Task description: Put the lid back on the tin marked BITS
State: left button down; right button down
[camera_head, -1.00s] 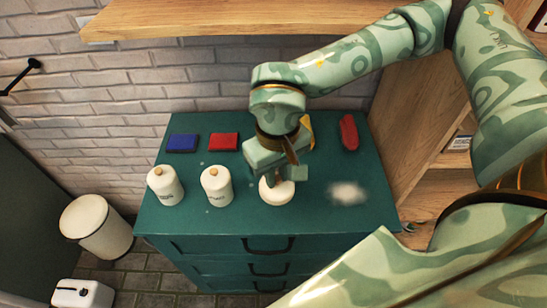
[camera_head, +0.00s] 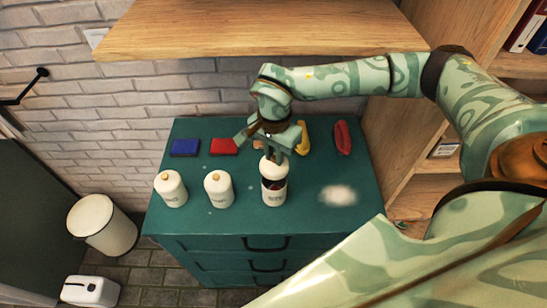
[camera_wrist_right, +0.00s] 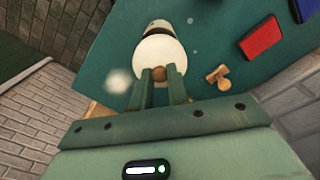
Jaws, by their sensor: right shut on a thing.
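My right gripper (camera_head: 274,158) is shut on the small knob of a round cream lid (camera_head: 270,170). In the right wrist view the lid (camera_wrist_right: 160,52) hangs from my gripper (camera_wrist_right: 160,80) by its wooden knob. A cream tin (camera_head: 274,197) stands upright on the green cabinet top, directly below and in front of the lid. A dark opening shows between lid and tin, so they look apart. The tin also shows past the lid in the wrist view (camera_wrist_right: 159,24). Its marking is too small to read. My left gripper is out of view.
Two lidded cream tins (camera_head: 170,189) (camera_head: 219,190) stand to the left. Blue (camera_head: 185,147), red (camera_head: 223,146) and yellow (camera_head: 303,139) items and a long red one (camera_head: 343,138) lie behind. A pale patch (camera_head: 338,195) marks the green cabinet top (camera_head: 310,215) at right.

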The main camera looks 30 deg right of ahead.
aim_at(274, 169)
jog(key=shift+f+b, duration=2.1)
jog(key=shift+f, duration=0.25)
jog(key=shift+f+b, duration=0.3)
jog(key=shift+f, duration=0.55)
jog(key=shift+r+p, duration=0.15)
jog(key=shift+p, duration=0.35)
jog(key=shift+f, duration=0.2)
jog(key=shift+p, duration=0.35)
jog(key=c, duration=0.8)
grip_release()
